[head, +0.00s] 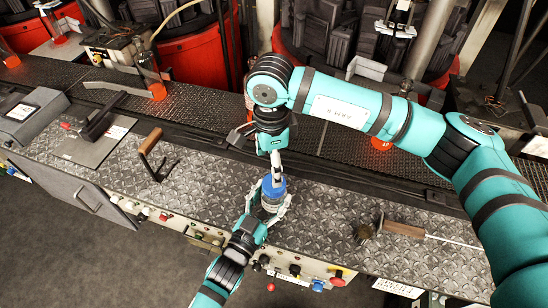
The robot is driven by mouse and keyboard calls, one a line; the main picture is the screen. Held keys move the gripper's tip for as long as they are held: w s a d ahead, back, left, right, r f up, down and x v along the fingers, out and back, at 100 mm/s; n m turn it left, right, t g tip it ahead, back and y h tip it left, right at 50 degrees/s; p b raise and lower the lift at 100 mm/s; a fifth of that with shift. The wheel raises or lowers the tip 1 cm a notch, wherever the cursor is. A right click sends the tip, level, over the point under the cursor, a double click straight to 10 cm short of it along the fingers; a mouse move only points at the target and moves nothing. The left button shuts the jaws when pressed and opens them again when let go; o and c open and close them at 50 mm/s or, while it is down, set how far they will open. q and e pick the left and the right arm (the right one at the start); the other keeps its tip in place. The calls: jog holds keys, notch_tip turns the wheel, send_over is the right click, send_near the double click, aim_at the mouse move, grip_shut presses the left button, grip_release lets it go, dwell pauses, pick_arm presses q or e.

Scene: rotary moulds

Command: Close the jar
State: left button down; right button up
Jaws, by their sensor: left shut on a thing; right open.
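The jar (270,203) stands near the front edge of the diamond-plate bench and is mostly hidden by my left gripper. A blue lid (273,187) sits at its top; I cannot tell how tightly it is seated. My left gripper (268,211) comes from below and is shut around the jar's body. My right gripper (276,172) points down directly above the lid and is open. Its fingertips are close to the lid, and I cannot tell whether they touch it.
A wire brush (406,230) lies right of the jar on the bench (330,222). Buttons line the front panel. Red machines (195,58) stand behind.

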aim_at(274, 194)
jog(key=n, duration=0.4)
jog(key=shift+r+n, duration=0.1)
jog(key=shift+n, duration=0.2)
jog(key=n, duration=0.6)
jog(key=shift+d+r+n, duration=0.1)
jog(key=shift+r+n, duration=0.05)
jog(key=shift+n, duration=0.15)
jog(key=n, duration=0.4)
jog(key=shift+r, duration=0.1)
jog(key=n, duration=0.5)
jog(key=shift+d+r, duration=0.1)
jog(key=shift+d, duration=0.05)
jog(key=shift+f, duration=4.05)
